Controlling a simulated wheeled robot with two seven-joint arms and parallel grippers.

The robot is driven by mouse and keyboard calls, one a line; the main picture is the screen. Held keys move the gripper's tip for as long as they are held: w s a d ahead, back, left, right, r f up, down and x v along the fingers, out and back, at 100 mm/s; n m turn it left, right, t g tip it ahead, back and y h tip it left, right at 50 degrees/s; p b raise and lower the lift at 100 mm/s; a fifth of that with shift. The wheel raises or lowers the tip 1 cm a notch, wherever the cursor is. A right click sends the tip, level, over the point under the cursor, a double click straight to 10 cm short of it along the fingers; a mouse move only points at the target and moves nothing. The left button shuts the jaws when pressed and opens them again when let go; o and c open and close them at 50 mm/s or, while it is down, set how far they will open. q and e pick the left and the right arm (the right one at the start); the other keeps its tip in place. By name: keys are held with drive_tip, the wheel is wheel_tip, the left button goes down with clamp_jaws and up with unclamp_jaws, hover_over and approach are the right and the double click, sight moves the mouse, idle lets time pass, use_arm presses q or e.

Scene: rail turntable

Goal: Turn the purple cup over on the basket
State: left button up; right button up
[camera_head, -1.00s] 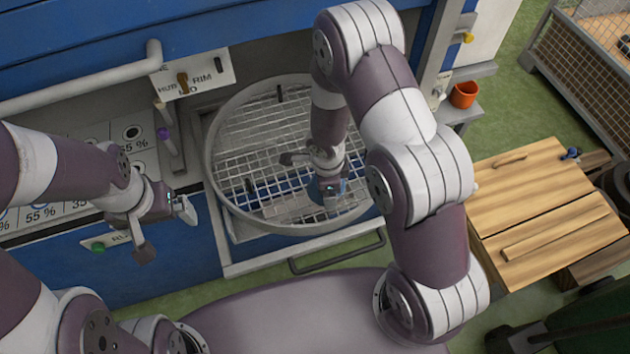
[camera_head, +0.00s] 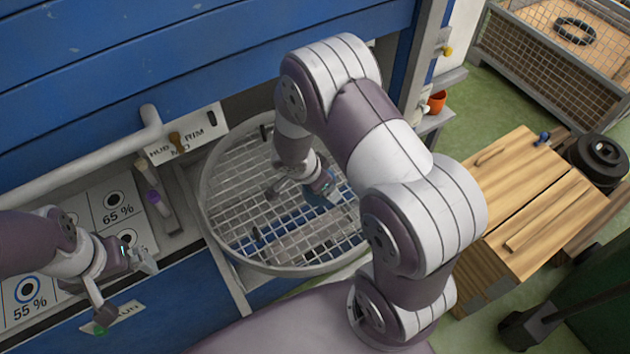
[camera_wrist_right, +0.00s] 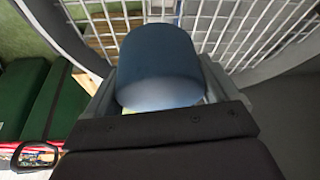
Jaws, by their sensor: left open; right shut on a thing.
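The basket is a round grey wire-mesh tray with a raised rim (camera_head: 290,269). My right gripper (camera_head: 318,188) is over its right-hand half. In the right wrist view it is shut on a dark blue cup-like piece (camera_wrist_right: 160,62), with the mesh behind it. The piece looks blue rather than purple, and only a bit of it shows in the head view. Whether it touches the mesh I cannot tell. A small purple-topped piece (camera_head: 158,203) stands on the ledge left of the basket. My left gripper (camera_head: 127,288) is open and empty near the front panel.
A panel marked 55 % and 65 % (camera_head: 110,206) lies left of the basket. A HUB/RIM sign (camera_head: 185,135) and a pale rail are behind. An orange cup (camera_head: 437,102) sits on a side shelf. A wooden crate (camera_head: 535,205) stands at right.

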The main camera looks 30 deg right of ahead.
drive_tip(key=b, duration=0.3)
hover_over(316, 211)
drive_tip(key=f, duration=0.6)
drive_tip(key=shift+w+a+f, duration=0.1)
drive_tip(key=shift+w+a, duration=0.1)
drive_tip(key=f+b, duration=0.3)
drive_tip(key=b, duration=0.1)
drive_tip(key=shift+s+d, duration=0.3)
drive_tip(key=shift+d, duration=0.05)
drive_tip(key=shift+a+f+b, duration=0.1)
drive_tip(key=shift+b, duration=0.25)
drive_tip(key=shift+w+a, duration=0.1)
drive_tip(key=shift+w, duration=0.1)
use_arm(q)
wheel_tip(316, 211, down, 9)
drive_tip(key=a, duration=0.1)
drive_tip(key=shift+w+r, duration=0.2)
drive_tip(key=shift+w, duration=0.25)
drive_tip(key=shift+s+d, duration=0.1)
use_arm(e)
drive_tip(key=shift+s, duration=0.15)
use_arm(q)
drive_tip(key=shift+f, duration=0.2)
drive_tip(key=shift+f+b, duration=0.4)
drive_tip(key=shift+b, duration=0.25)
use_arm(e)
drive_tip(key=shift+f, duration=0.4)
